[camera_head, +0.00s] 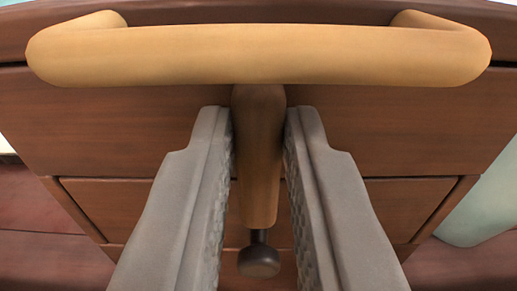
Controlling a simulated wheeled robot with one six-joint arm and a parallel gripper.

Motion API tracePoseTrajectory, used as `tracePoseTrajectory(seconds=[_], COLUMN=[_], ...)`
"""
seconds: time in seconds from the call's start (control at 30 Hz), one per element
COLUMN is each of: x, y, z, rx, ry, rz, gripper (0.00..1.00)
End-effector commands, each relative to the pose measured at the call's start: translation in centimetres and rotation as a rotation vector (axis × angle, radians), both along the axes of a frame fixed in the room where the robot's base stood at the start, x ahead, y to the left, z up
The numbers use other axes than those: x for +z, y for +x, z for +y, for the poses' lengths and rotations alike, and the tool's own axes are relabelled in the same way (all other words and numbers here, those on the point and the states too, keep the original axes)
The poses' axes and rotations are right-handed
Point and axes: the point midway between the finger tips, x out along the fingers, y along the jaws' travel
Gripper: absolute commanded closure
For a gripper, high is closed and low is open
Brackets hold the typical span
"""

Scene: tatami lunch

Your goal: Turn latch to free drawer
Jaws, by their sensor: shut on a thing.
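The latch (258,170) is a tapered wooden bar that hangs upright in the picture, just below the drawer's handle. Its upper end is darker. My gripper (260,122) has one grey finger on each side of the latch and is shut on it. The drawer front (110,125) is dark reddish-brown wood. A thick, light wooden bar handle (260,55) runs across its top. The fingers hide parts of the drawer front on both sides of the latch.
A dark round knob (259,262) on a short stem shows below the latch; I cannot tell whether it joins the latch. Another wooden panel (110,203) lies below the drawer front. A pale green rounded thing (485,205) stands at the right edge.

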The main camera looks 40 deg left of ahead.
Motion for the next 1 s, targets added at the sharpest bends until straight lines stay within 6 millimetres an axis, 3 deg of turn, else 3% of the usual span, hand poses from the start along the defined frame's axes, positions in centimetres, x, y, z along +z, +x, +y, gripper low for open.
tracePoseTrajectory(seconds=[0.37,1.0], x=[0.0,-0.5], y=[0.1,0.7], z=[-0.2,-1.1], rx=[0.0,-0.001], ry=[0.1,0.571], rz=[0.073,0.415], gripper=[1.0,1.0])
